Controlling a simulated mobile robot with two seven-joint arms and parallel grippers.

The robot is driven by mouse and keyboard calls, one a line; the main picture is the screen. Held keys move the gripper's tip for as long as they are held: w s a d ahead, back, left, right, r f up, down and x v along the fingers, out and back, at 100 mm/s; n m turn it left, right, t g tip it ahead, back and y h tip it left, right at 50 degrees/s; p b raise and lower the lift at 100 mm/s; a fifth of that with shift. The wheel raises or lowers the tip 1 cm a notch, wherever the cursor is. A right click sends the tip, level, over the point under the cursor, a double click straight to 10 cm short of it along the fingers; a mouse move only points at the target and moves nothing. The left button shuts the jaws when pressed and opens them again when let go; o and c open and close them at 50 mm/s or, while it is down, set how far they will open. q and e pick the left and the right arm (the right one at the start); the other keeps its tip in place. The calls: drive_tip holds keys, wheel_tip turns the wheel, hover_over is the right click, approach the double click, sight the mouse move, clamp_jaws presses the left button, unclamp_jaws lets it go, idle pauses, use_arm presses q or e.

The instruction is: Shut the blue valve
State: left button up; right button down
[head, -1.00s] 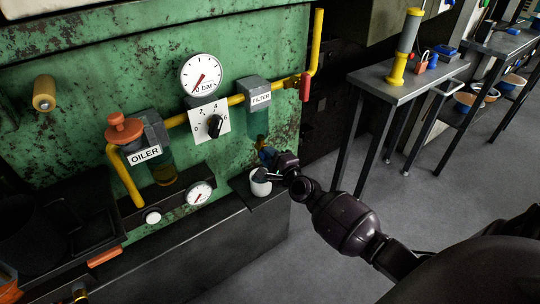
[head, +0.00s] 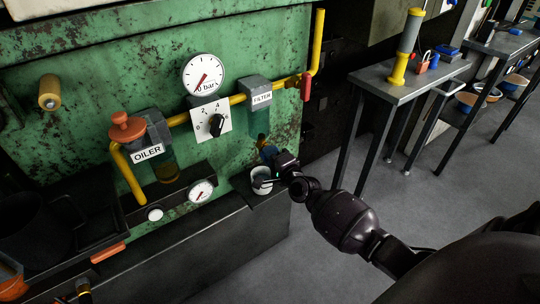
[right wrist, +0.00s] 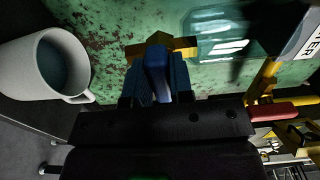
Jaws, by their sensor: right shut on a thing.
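The blue valve (head: 267,153) sits below the filter, low on the right of the green machine. In the right wrist view its blue handle (right wrist: 156,68) stands in front of a brass body. My right gripper (right wrist: 156,86) is shut on this handle, with a finger on each side. In the head view the right gripper (head: 277,161) reaches the valve from the right and partly covers it. I do not make out my left gripper.
A white mug (head: 261,187) stands on the ledge just below my right gripper, close to it. The filter (head: 261,95), a red-handled valve (head: 306,88) and yellow pipes are above. A pressure gauge (head: 203,74) is up left. A grey workbench (head: 395,86) stands right, with open floor between.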

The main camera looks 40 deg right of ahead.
use_arm(q)
drive_tip(key=shift+w+r, duration=0.1)
drive_tip(key=shift+w, duration=0.15)
use_arm(e)
drive_tip(key=c, duration=1)
unclamp_jaws()
drive_tip(key=shift+s, duration=0.15)
use_arm(q)
drive_tip(key=shift+d+r+p, duration=0.1)
drive_tip(key=shift+r+p, duration=0.6)
use_arm(e)
drive_tip(key=s, duration=1)
drive_tip(key=shift+s, duration=0.3)
